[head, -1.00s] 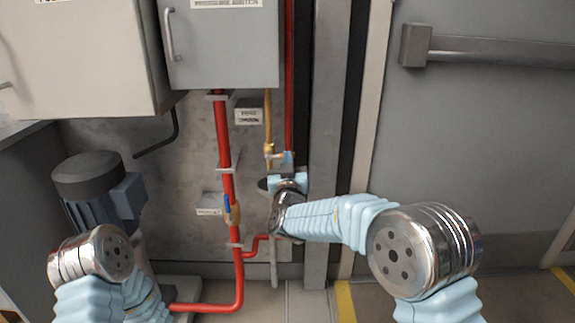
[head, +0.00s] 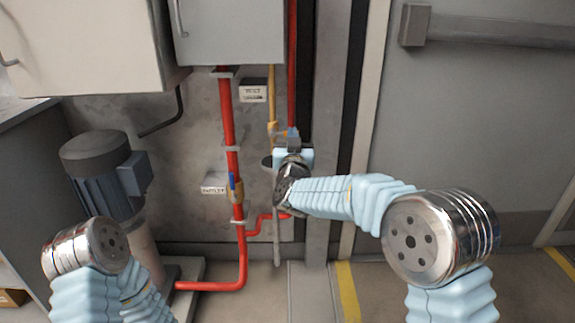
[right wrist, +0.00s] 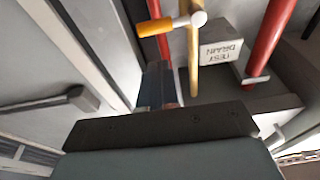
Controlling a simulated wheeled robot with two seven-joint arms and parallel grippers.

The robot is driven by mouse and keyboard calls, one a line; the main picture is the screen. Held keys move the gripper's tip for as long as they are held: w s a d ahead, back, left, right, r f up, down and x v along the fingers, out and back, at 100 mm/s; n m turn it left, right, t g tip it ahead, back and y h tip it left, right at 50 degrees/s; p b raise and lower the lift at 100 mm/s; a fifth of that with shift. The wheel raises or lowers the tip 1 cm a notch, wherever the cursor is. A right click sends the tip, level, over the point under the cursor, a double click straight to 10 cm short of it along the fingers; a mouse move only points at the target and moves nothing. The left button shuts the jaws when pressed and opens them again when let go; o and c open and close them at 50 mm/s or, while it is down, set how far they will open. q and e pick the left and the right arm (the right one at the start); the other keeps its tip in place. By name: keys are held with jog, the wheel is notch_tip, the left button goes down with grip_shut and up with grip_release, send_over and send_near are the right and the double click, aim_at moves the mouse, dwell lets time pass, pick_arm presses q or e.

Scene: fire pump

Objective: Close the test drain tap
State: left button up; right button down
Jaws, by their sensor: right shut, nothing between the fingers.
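The test drain tap shows in the right wrist view as an orange lever (right wrist: 155,29) on a white hub, lying crosswise to its brass pipe (right wrist: 193,60). In the head view the tap (head: 274,129) sits on the yellow pipe, partly hidden by my right gripper (head: 292,134). That gripper is shut and empty, close beside the tap. In the wrist view its fingers (right wrist: 158,85) lie just below the lever; I cannot tell whether they touch it. My left gripper is out of view.
The TEST DRAIN label (head: 253,93) is above the tap. A red pipe (head: 229,130) with another valve (head: 236,190) runs to its left. A grey post (head: 328,130) stands close on the right. A grey cabinet (head: 230,35) hangs above, and a pump motor (head: 100,175) stands at left.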

jog(key=s+f+b, duration=0.1)
jog(key=s+f, duration=0.1)
jog(key=s, duration=0.8)
jog(key=s+d+f+g+y+p, duration=0.1)
jog(key=s+d+f+g, duration=0.15)
jog(key=f, duration=0.75)
jog(key=s+d+f+n+g+p, duration=0.15)
jog(key=f+g, duration=0.25)
jog(key=f, duration=0.6)
jog(key=s+d+f+m+g+y+p, duration=0.1)
jog(key=s+d+f+g, duration=0.15)
jog(key=f, duration=0.75)
jog(key=s+d+f+m+g+y+p, duration=0.1)
jog(key=s+f+g, duration=0.4)
jog(key=s, duration=0.7)
jog(key=s+d+f+m+g+y+p, duration=0.1)
jog(key=s+d+f+g, duration=0.1)
jog(key=s+f+g, duration=0.3)
jog(key=s+f, duration=0.4)
jog(key=s, duration=0.3)
jog(key=shift+s+f, duration=0.2)
jog(key=shift+s, duration=0.05)
